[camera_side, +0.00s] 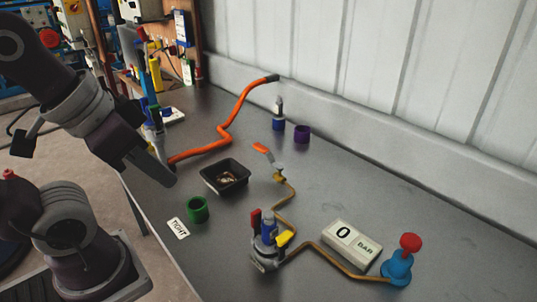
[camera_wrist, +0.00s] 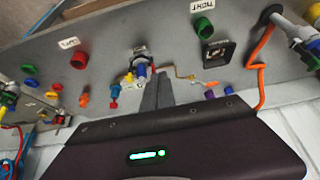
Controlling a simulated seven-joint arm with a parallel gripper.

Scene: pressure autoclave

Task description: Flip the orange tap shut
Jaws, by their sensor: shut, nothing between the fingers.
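The orange tap (camera_side: 261,147) has a flat orange lever on a small metal valve with a brass fitting, at the middle of the table in the side view. Its lever slants up and to the left, away from the pipe below. In the wrist view a small orange piece (camera_wrist: 211,84), likely the lever, shows right of my fingers. My gripper (camera_side: 167,178) is shut and empty, raised near the table's left edge, well apart from the tap. Its fingers (camera_wrist: 158,82) show together in the wrist view.
A black tray (camera_side: 224,187) and a green cup (camera_side: 198,210) lie between gripper and tap. Behind are an orange hose (camera_side: 231,124), a blue-based fitting (camera_side: 278,122) and a purple cup (camera_side: 302,133). In front are a clamp-like fitting (camera_side: 268,240), gauge box (camera_side: 351,243) and red-knobbed blue valve (camera_side: 398,265).

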